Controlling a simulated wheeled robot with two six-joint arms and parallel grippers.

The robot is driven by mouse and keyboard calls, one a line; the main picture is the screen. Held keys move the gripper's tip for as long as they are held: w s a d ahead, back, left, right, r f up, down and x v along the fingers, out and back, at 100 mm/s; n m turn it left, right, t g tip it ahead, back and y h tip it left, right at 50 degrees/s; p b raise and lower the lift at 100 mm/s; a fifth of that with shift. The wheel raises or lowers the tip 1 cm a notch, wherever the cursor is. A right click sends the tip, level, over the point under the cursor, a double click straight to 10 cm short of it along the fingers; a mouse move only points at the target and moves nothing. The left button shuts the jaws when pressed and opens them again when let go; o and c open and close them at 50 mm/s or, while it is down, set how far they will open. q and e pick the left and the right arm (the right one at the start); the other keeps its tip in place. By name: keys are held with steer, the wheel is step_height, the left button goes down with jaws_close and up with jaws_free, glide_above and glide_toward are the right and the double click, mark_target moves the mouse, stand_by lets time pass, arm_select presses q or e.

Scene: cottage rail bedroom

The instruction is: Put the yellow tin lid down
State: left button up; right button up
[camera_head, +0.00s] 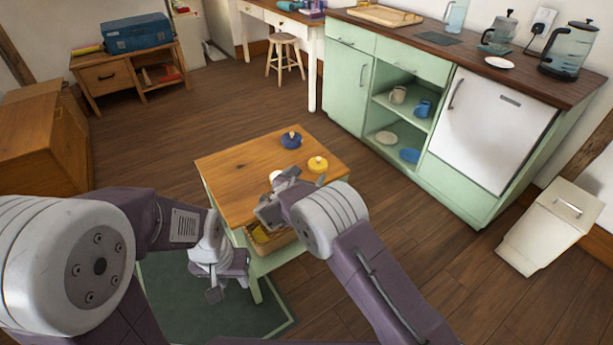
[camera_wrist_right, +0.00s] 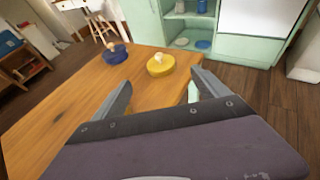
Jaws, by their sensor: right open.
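The yellow tin lid (camera_head: 318,166), with a pale knob, lies on the small wooden table near its right edge; it also shows in the right wrist view (camera_wrist_right: 158,69). My right gripper (camera_head: 268,205) is over the near part of the table. In the right wrist view its jaws (camera_wrist_right: 162,85) are open and empty, and the lid lies just beyond the fingertips, apart from them. A blue lid or tin (camera_head: 291,141) with a knob sits behind and left of the yellow lid. My left gripper (camera_head: 232,290) hangs low in front of the table, open and empty.
The small table (camera_head: 235,165) has a bare left half. A basket (camera_head: 282,238) with something yellow sits under its top. A small pale thing (camera_head: 275,175) is partly hidden by my right gripper. A green cabinet (camera_head: 348,85) stands behind right.

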steer(key=shift+w+f, duration=0.3)
steer(key=shift+d, duration=0.2)
steer(key=s+d+f+m+g+h, duration=0.1)
steer(key=s+d+m+g, duration=0.3)
steer(key=s+d+m, duration=0.3)
steer(key=s+d+m+g+h, duration=0.1)
steer(key=s+d+m+g, duration=0.35)
steer(key=d, duration=0.45)
steer(key=s+d+m+g+y, duration=0.1)
steer(key=s+m+y, duration=0.2)
steer(key=s+m, duration=0.7)
steer(key=s+d+m+g+y, duration=0.2)
steer(key=s+m+y, duration=0.1)
steer(key=s+m, duration=0.8)
steer(key=shift+s+d, duration=0.3)
steer(key=shift+s, duration=0.15)
steer(key=shift+g, duration=0.25)
